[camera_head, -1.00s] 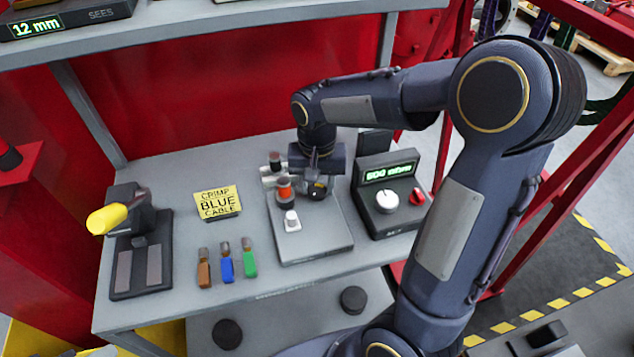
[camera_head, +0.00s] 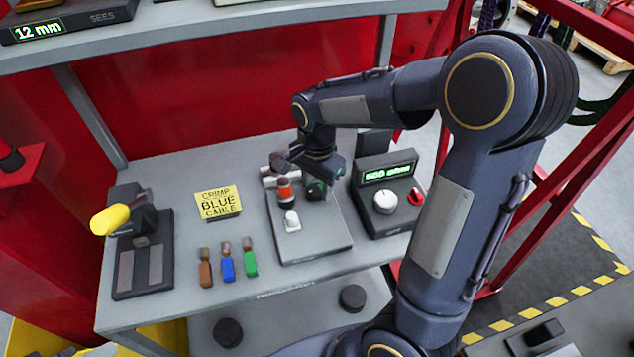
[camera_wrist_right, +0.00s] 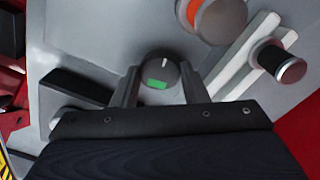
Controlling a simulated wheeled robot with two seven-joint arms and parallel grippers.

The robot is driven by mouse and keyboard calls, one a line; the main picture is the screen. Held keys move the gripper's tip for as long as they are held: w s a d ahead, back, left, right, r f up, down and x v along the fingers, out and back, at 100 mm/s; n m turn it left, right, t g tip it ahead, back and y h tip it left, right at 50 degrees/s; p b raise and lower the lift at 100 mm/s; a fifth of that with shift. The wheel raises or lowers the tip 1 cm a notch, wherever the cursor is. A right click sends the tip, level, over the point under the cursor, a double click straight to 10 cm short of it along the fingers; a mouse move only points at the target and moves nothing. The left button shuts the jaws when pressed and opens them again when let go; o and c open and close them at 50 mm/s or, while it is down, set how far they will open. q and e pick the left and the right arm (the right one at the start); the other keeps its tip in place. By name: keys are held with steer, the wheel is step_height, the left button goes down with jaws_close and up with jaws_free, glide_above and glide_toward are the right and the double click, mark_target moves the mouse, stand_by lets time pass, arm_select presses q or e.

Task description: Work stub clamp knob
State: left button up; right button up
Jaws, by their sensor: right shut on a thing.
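A dark round knob (camera_wrist_right: 158,66) with a white line and a lit green patch sits between my right gripper's fingers (camera_wrist_right: 160,80) in the right wrist view. The fingers are shut on it from both sides. In the head view the knob (camera_head: 316,190) shows just below my right gripper (camera_head: 314,178), at the back right of a grey base plate (camera_head: 318,236). A red and dark post (camera_head: 284,190) and a white piece (camera_head: 292,221) stand on the plate left of the knob. My left gripper is out of view.
A meter box (camera_head: 388,172) with a lit display stands close right of the plate. Left are a yellow sign (camera_head: 217,203), several small coloured connectors (camera_head: 228,268) and a yellow-handled crimping tool (camera_head: 112,219). A shelf (camera_head: 220,28) overhangs the back.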

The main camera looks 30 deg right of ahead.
mark_target(317, 189)
stand_by(0.5)
steer(key=o, duration=1)
steer(key=shift+r, duration=0.1)
step_height(317, 189, up, 8)
steer(key=shift+f, duration=0.15)
steer(key=s+a+n+t+y, duration=0.1)
steer(key=s+n+t, duration=0.1)
steer(key=s+n, duration=0.2)
steer(key=s+a+n+t+y, duration=0.1)
steer(key=s+a+n, duration=0.1)
steer(key=s+n, duration=0.2)
steer(key=s+a+n+t+y, duration=0.1)
steer(key=s+n, duration=0.3)
steer(key=s, duration=0.5)
steer(key=shift+s+a+t+y, duration=0.15)
steer(key=shift+s+t+y, duration=0.2)
steer(key=shift+t, duration=0.45)
